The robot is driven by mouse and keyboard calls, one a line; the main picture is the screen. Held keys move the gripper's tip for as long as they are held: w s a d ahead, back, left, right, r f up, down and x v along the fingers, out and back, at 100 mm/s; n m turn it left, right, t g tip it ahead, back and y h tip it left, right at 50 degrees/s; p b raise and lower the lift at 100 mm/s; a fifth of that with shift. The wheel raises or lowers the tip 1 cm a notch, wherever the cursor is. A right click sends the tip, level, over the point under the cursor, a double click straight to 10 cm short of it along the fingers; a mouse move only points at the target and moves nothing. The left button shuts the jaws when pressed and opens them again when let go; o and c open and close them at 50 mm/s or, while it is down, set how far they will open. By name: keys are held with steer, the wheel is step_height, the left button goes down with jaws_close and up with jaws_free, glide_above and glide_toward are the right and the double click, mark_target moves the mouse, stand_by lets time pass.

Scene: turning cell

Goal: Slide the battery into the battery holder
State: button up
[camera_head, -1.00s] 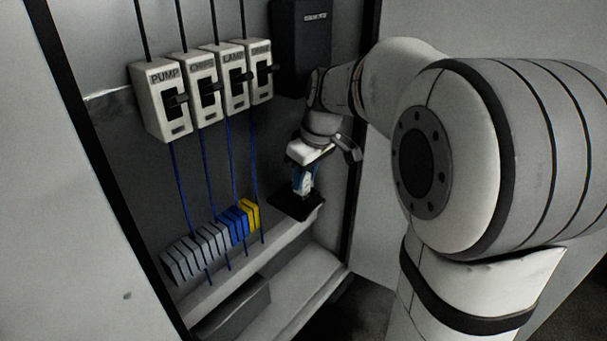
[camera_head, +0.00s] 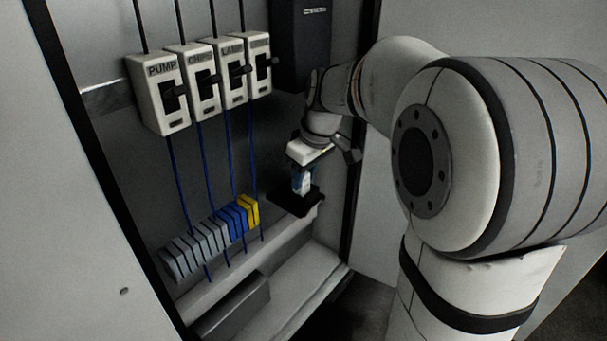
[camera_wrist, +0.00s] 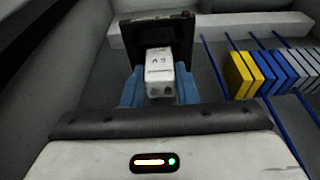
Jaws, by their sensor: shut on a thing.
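The battery is a small white block (camera_wrist: 158,72) with a dark marking, shown in the wrist view between the blue fingers of my gripper (camera_wrist: 160,90). My gripper is shut on it. In the head view my gripper (camera_head: 301,185) points down with the pale battery between its fingers. A black holder (camera_head: 290,204) with a flat base lies just under it on the ledge. In the wrist view the black holder (camera_wrist: 128,44) stands right behind the battery. Whether the battery touches the holder, I cannot tell.
Yellow (camera_head: 249,211), blue and grey terminal blocks sit in a row to the left on the ledge. Labelled breakers (camera_head: 160,95) hang above, with blue wires running down. A dark box (camera_head: 302,45) is at the top. The cabinet walls close in on both sides.

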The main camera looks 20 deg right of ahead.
steer(key=o, duration=1.1)
steer(key=v, duration=0.7)
steer(key=shift+r, duration=0.4)
steer(key=s+f+m+h, duration=0.1)
steer(key=s+f+m, duration=0.2)
steer(key=s+f, duration=0.3)
steer(key=s+a+f+m, duration=0.1)
steer(key=s+f+m, duration=0.3)
steer(key=s, duration=0.9)
step_height(320, 180, down, 3)
steer(key=shift+a+f+h, duration=0.1)
steer(key=shift+a+h, duration=0.1)
steer(key=shift+h, duration=0.2)
